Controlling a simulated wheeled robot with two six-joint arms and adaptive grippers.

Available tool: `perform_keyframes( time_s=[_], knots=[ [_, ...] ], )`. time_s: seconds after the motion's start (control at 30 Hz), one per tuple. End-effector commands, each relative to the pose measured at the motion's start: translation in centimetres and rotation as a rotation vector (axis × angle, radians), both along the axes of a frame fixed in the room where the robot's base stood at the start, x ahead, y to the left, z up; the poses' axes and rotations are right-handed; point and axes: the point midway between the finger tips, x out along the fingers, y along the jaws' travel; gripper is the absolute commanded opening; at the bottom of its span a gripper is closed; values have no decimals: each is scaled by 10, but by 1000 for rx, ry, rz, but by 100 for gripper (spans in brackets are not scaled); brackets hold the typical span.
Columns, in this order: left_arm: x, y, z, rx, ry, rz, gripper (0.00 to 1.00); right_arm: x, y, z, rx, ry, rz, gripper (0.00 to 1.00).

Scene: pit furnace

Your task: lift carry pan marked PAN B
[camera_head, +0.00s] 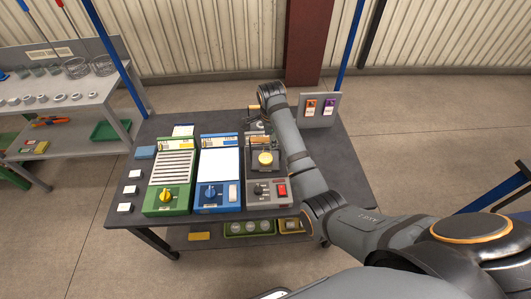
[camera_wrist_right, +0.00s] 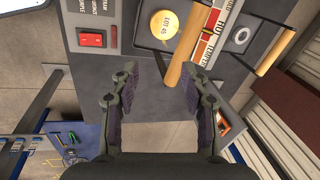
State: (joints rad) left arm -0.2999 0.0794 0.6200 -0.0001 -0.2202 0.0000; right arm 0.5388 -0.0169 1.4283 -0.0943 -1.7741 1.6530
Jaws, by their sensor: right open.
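In the right wrist view, a dark pan holds a round yellow piece (camera_wrist_right: 164,25) with small lettering, and a wooden handle (camera_wrist_right: 176,65) shows beside it. I cannot read a PAN B mark. My right gripper (camera_wrist_right: 160,68) is open and empty. The handle's end appears between its fingertips, closer to the right-hand finger; depth is unclear. A second wooden handle (camera_wrist_right: 276,52) lies farther right, near a grey ring (camera_wrist_right: 241,36). In the head view, the yellow piece (camera_head: 265,158) is on the grey unit (camera_head: 268,194). My right arm hides the area behind it. My left gripper is not in view.
The dark table (camera_head: 345,165) also carries a green unit (camera_head: 170,197), a blue unit (camera_head: 217,194) and a grey upright panel (camera_head: 320,110) with orange and purple tags. A shelf bench (camera_head: 60,90) with baskets stands at left. Open floor lies right of the table.

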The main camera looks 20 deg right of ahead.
Motion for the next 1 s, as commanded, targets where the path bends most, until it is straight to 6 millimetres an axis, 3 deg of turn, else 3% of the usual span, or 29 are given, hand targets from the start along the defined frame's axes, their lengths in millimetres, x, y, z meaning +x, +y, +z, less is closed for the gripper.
perform_keyframes(
  time_s=[0.03,0.1,0.2,0.3,0.6,0.87,1.0],
  knots=[
    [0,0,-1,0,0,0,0,12,4,21,20,-8,-85,46],
    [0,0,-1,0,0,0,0,21,7,41,40,-9,-187,46],
    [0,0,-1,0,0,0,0,27,9,54,54,-9,-261,46],
    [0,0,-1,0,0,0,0,28,10,55,56,-7,-276,46],
    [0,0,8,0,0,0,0,36,6,12,54,-7,-274,46],
    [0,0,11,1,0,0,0,38,6,-1,55,-8,-273,46],
    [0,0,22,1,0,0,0,40,6,-23,54,-5,-273,46]
  ],
)
